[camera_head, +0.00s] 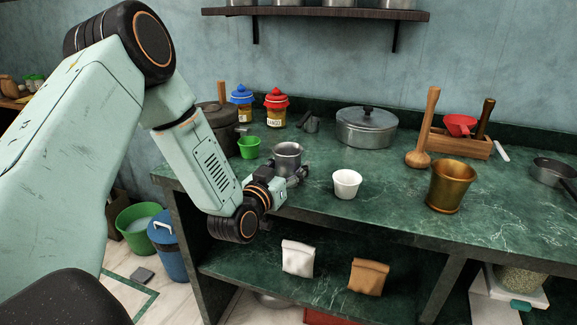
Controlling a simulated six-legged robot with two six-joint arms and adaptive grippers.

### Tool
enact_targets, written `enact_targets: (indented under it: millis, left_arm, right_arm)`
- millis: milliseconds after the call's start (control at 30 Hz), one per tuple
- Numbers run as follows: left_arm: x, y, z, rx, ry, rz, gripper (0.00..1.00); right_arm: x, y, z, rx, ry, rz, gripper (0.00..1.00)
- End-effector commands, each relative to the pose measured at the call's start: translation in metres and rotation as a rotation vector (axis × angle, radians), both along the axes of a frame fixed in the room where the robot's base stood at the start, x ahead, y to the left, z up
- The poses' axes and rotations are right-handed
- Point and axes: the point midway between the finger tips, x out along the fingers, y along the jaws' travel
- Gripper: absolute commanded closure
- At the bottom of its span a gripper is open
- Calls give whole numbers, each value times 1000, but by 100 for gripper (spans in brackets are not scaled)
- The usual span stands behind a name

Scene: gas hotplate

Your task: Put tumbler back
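A grey metal tumbler (288,154) stands upright, or is held upright, near the front edge of the green marble counter at centre-left. My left gripper (299,176) reaches in low from the left, right at the tumbler's lower front side. Its fingers are small and partly overlap the tumbler's base, so I cannot tell whether they are closed on it or only beside it. My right gripper is out of view.
A white cup (346,184) stands just right of my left gripper. A green cup (249,147) is behind left. A brass mortar (450,187), wooden pestle (425,130) and lidded pot (366,128) stand further along.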

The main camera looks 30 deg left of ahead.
Motion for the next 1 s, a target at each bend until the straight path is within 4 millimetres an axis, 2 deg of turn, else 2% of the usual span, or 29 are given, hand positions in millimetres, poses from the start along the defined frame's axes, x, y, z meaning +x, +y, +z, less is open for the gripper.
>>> enact_targets:
  millis: [167,567,1000]
  left_arm:
    - [0,0,1,0,0,-1,22]
    - [-2,0,6,-1,1,0,22]
    - [-87,-8,6,-5,4,3,22]
  right_arm:
    - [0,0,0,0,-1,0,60]
    - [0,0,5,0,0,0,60]
    - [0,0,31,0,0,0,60]
